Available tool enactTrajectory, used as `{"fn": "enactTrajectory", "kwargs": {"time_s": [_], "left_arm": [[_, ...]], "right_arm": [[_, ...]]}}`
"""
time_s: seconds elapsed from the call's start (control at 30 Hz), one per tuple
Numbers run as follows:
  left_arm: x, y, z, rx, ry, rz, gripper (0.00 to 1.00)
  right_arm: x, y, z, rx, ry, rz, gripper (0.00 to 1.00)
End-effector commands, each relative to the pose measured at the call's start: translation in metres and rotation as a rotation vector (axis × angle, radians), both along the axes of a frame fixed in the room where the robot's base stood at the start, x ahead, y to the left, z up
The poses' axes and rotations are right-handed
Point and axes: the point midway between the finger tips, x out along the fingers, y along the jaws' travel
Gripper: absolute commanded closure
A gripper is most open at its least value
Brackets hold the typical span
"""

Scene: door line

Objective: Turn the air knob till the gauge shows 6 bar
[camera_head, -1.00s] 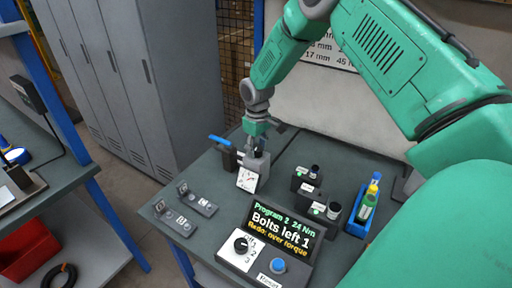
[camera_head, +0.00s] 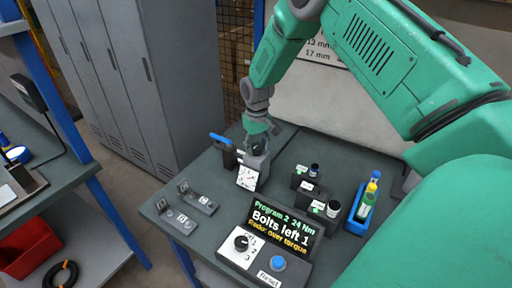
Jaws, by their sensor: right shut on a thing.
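The air unit (camera_head: 262,164) is a grey block at the back of the bench, with a blue-handled lever on its left. Its white gauge (camera_head: 247,178) faces me; a red needle shows, but the reading is too small to make out. My right gripper (camera_head: 258,141) reaches down from above and is shut on the dark air knob (camera_head: 258,149) on top of the block. The fingers hide part of the knob. My left gripper is not in view.
A controller (camera_head: 283,230) reads "Program 2 24 Nm, Bolts left 1, Redo over torque". Black socket holders (camera_head: 308,187) and a blue tray (camera_head: 361,212) with bottles stand to the right. Two small grey plates (camera_head: 185,215) lie front left. Grey lockers (camera_head: 130,80) stand behind.

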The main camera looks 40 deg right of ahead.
Motion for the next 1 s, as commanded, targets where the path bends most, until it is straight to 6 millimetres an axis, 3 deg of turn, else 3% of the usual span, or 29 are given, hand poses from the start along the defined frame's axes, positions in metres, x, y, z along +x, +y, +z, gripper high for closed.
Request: {"fn": "enactTrajectory", "kwargs": {"time_s": [0.03, 0.07, 0.1, 0.53, 1.0], "left_arm": [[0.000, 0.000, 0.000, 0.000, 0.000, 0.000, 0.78], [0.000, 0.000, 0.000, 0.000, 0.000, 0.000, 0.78], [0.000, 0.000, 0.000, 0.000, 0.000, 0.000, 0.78], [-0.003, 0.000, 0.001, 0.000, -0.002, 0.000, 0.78], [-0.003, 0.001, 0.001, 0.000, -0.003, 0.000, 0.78]], "right_arm": [[0.004, -0.002, 0.003, -0.004, -0.011, 0.000, 0.93], [0.004, -0.002, 0.003, -0.004, -0.011, 0.000, 0.57], [0.004, -0.002, 0.003, -0.004, -0.011, 0.000, 0.44], [0.002, 0.000, 0.009, -0.001, -0.005, 0.001, 0.44], [0.003, -0.002, 0.099, -0.002, -0.007, 0.001, 0.44]]}}
